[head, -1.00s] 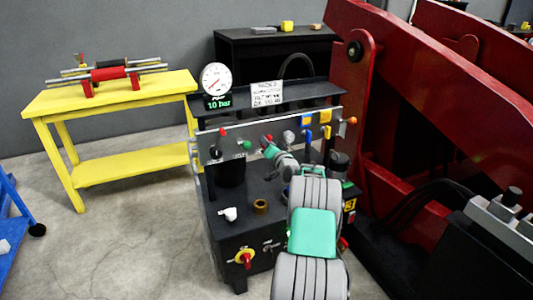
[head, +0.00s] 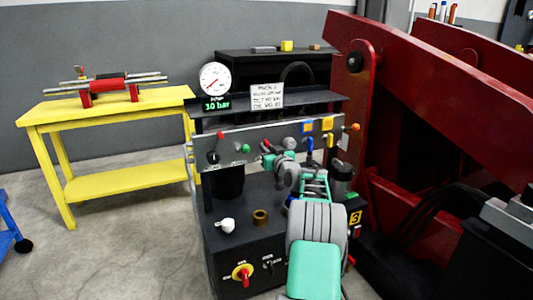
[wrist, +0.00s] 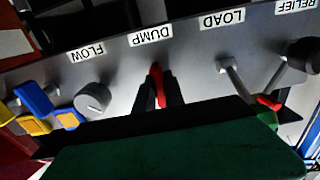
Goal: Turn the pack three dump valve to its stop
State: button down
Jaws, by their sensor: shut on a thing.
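The pack three dump valve has a red lever (wrist: 157,84) under the DUMP label (wrist: 152,36), which appears upside down in the wrist view. My gripper (wrist: 159,98) is shut on this lever, with dark fingers on both sides of it. The lever hangs roughly straight down in that picture. In the head view my gripper (head: 269,160) is at the grey valve panel (head: 226,139), and my wrist hides most of the lever. A yellow 3 plate (head: 355,217) marks the pack. The display (head: 216,104) below the gauge (head: 215,77) reads 10 bar.
The FLOW knob (wrist: 93,98) and the LOAD lever (wrist: 233,80) flank the dump valve. Blue and yellow handles (wrist: 37,105) stand beyond FLOW. A white cup-like part (head: 225,225) and a brown ring (head: 260,217) rest on the pack. Red machinery (head: 405,120) rises at right.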

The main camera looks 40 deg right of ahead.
dwell(0.4)
jog(key=c, duration=1.4)
grip_release()
jog(key=shift+c, duration=0.2)
jog(key=p+v, duration=0.1)
jog(key=v, duration=0.6)
jog(key=shift+s+a+p, duration=0.2)
jog(key=shift+s+p, duration=0.15)
